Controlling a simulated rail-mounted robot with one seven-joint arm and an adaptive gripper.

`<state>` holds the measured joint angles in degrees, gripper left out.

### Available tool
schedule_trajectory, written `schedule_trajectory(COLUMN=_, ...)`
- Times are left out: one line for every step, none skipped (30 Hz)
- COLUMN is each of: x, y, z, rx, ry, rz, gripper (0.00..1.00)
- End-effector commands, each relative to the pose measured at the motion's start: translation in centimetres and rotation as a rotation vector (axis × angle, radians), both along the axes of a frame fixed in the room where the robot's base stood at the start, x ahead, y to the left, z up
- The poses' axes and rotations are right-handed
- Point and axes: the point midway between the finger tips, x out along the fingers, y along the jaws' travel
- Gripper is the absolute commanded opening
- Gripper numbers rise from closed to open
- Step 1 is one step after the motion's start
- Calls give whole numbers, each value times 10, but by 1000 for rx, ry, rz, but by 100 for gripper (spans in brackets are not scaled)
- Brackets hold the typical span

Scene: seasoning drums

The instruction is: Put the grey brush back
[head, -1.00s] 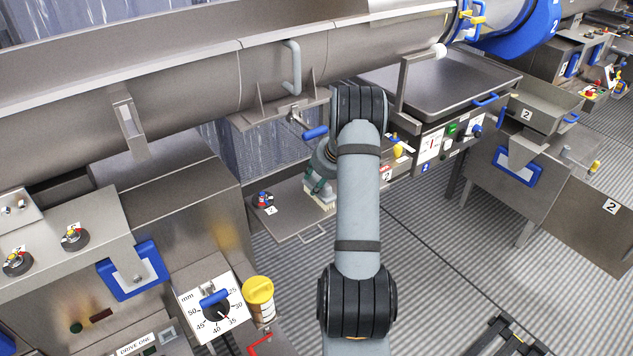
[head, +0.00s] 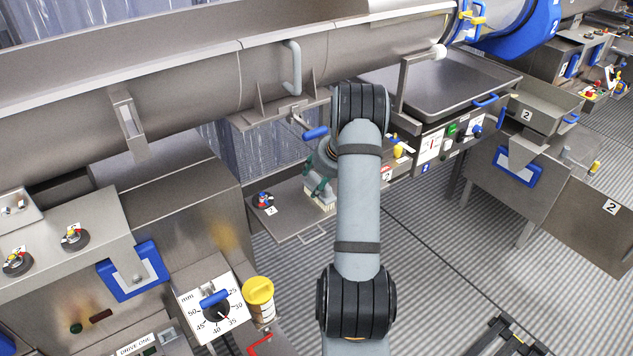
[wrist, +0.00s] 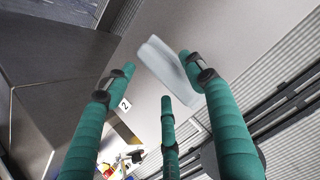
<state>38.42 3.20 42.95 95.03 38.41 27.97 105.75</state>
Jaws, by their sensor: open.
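The grey brush (wrist: 170,70) lies on a flat metal surface in the wrist view, its pale body just beyond and between my fingertips. My gripper (wrist: 160,76) has green fingers spread apart, and no finger is seen closed on the brush. In the head view my gripper (head: 319,188) is right above the brush, partly hidden by my arm.
Small coloured parts on a round base (head: 264,200) stand on the tray's left side. A blue-handled lever (head: 315,133) is close above my gripper. A cabinet (head: 185,190) stands left, and a yellow-capped jar (head: 259,295) is at the front. Ribbed floor is clear to the right.

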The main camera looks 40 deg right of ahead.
Motion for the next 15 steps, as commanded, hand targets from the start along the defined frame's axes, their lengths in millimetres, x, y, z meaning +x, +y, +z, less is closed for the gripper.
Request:
schedule_trajectory(x=-4, y=-1, z=9, rx=-4, ry=-3, rz=-2, gripper=54)
schedule_trajectory(x=-7, y=0, z=14, rx=-4, ry=-3, rz=-2, gripper=54)
schedule_trajectory(x=-11, y=0, z=21, rx=-3, ry=-3, rz=-2, gripper=54)
schedule_trajectory(x=-14, y=0, z=27, rx=-4, ry=-4, rz=-2, gripper=54)
schedule_trajectory(x=-17, y=1, z=33, rx=-5, ry=-3, rz=-1, gripper=54)
schedule_trajectory(x=-22, y=1, z=41, rx=-5, ry=-4, rz=-1, gripper=54)
schedule_trajectory(x=-25, y=1, z=47, rx=-5, ry=-4, rz=-1, gripper=54)
schedule_trajectory(x=-28, y=2, z=52, rx=-5, ry=-4, rz=-1, gripper=54)
schedule_trajectory(x=-33, y=2, z=59, rx=-4, ry=-2, rz=-2, gripper=54)
schedule_trajectory(x=-35, y=2, z=64, rx=-4, ry=-3, rz=-2, gripper=54)
schedule_trajectory(x=-38, y=3, z=69, rx=-4, ry=-2, rz=-1, gripper=54)
schedule_trajectory(x=-41, y=3, z=74, rx=-5, ry=-2, rz=-1, gripper=54)
schedule_trajectory(x=-44, y=3, z=78, rx=-4, ry=-1, rz=-1, gripper=54)
schedule_trajectory(x=-45, y=4, z=81, rx=-4, ry=-2, rz=-1, gripper=54)
schedule_trajectory(x=-48, y=4, z=86, rx=-4, ry=-2, rz=-1, gripper=54)
